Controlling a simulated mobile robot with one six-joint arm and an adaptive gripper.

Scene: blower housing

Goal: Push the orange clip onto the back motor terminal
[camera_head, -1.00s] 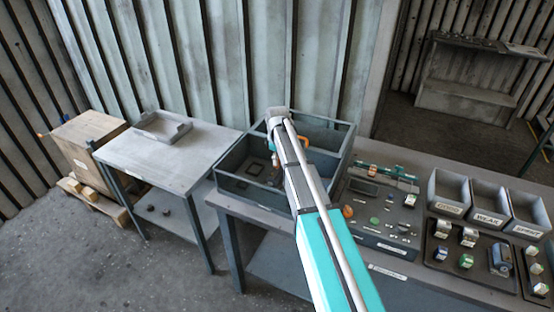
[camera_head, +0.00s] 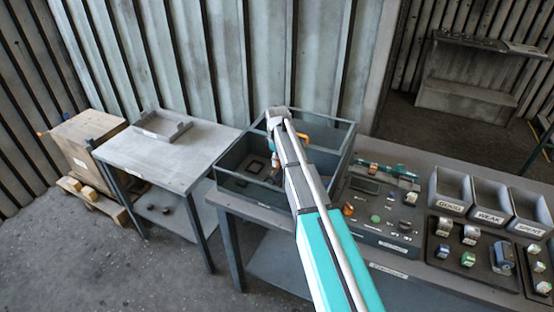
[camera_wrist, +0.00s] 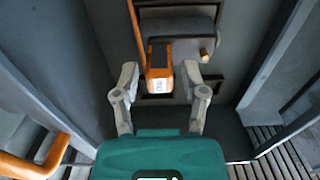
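The orange clip (camera_wrist: 159,78) shows in the wrist view, with a dark panel, a small white label and an orange lead running up from it. My gripper (camera_wrist: 159,80) has one finger on each side of the clip, with a visible gap on both sides, so it looks open. The grey motor (camera_wrist: 185,45) lies just beyond the clip. A brass terminal (camera_wrist: 206,54) stands bare at its right end. The other terminal is not visible, and I cannot tell whether the clip sits on it. In the head view my arm hides most of this inside the grey housing (camera_head: 232,192).
An orange curved bar (camera_wrist: 40,160) is at lower left in the wrist view. The housing walls stand close around my gripper. To the right are a test panel (camera_head: 375,210), open bins (camera_head: 452,187) and a tray of small parts (camera_head: 468,250). A side table (camera_head: 165,160) stands left.

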